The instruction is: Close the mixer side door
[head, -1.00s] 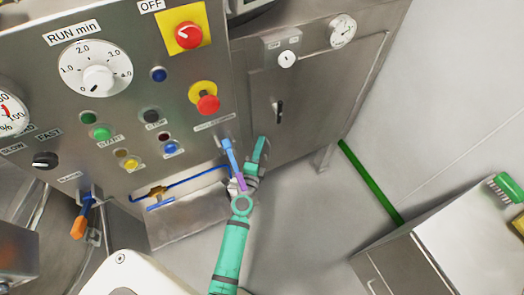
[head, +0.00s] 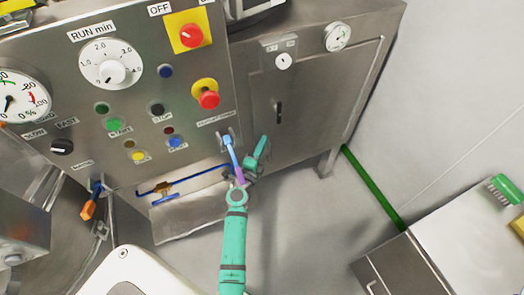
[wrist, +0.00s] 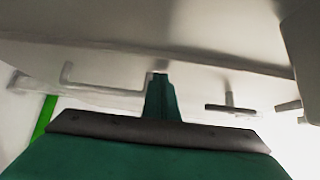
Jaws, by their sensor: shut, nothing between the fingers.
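The steel side door (head: 305,95) has a dark handle (head: 278,112) and stands right of the control panel in the head view. I cannot tell whether it is flush with its frame or slightly ajar. My teal gripper (head: 263,140) is below and left of the handle, near the door's lower left corner. Its fingers are together and hold nothing. I cannot tell whether it touches the door. In the wrist view, my gripper (wrist: 160,80) points up at a pale metal surface (wrist: 160,45), with a dark T-shaped handle to its right and a bent bar to its left.
The control panel (head: 130,120) with knobs and buttons is left of the door. A blue lever (head: 229,150) hangs close beside my gripper. An orange-handled lever (head: 90,207) is at lower left. A steel bench (head: 425,255) with a green brush (head: 505,188) is at right. Floor between is clear.

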